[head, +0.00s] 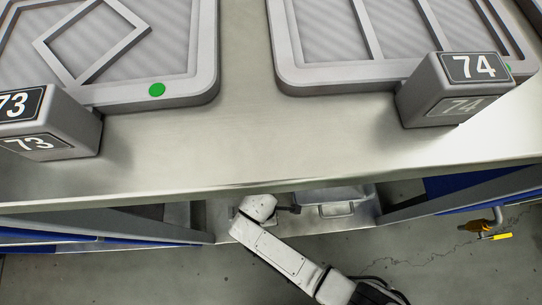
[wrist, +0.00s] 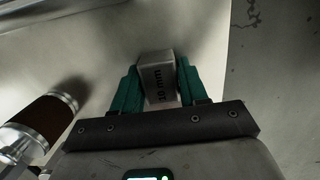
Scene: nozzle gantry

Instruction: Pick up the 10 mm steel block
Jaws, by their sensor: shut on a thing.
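The 10 mm steel block (wrist: 158,78) is a grey block with "10 mm" in dark print on its face, seen in the wrist view. My gripper (wrist: 155,84) has its two green fingers on either side of the block, shut on it. Whether the block touches the surface beyond it is hard to tell.
A cylinder with a brown band and metal ends (wrist: 45,125) lies left of my gripper. In the head view, the steel table (head: 240,150) carries trays and number blocks 73 (head: 45,120) and 74 (head: 455,90). A metal bin (head: 335,208) sits below. A yellow-handled valve (head: 492,232) is at right.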

